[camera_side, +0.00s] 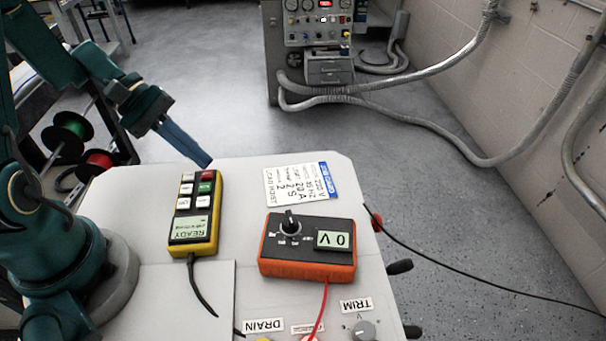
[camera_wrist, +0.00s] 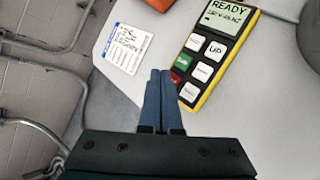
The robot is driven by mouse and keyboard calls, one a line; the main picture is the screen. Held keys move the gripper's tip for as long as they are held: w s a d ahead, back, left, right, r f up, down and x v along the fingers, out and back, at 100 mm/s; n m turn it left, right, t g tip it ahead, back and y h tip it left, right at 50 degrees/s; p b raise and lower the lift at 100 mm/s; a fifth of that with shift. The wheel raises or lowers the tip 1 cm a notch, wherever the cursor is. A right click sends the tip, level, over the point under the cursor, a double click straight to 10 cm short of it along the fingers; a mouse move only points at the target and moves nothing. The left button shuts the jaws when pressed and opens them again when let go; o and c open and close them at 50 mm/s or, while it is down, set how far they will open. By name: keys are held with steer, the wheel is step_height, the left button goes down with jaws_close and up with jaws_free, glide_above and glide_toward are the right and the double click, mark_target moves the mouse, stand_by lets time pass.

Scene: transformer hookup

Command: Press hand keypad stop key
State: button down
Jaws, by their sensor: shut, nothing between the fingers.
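The hand keypad (camera_side: 196,211) lies on the grey bench top, a yellow-edged black unit with a screen reading READY. It also shows in the wrist view (camera_wrist: 213,62). Its red key (camera_side: 207,176) is at the end away from the screen, beside a white key and near a green key (camera_side: 205,188). In the wrist view the red key (camera_wrist: 175,79) is partly hidden by my fingertips. My gripper (camera_side: 208,163) is shut and empty, its blue fingers pointing down at the red-key end. In the side view the fingertips look above the keypad, apart from it. The wrist view shows my gripper (camera_wrist: 161,73) too.
An orange meter (camera_side: 308,246) reading 0 V sits right of the keypad. A rating card (camera_side: 302,183) lies behind it. A black cable (camera_side: 200,287) runs from the keypad. Labelled knobs, including TRIM (camera_side: 363,329), are at the front. Space above the keypad looks free.

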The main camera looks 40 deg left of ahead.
mark_target(201, 171)
steer(key=shift+r, duration=0.1)
steer(key=shift+r, duration=2.45)
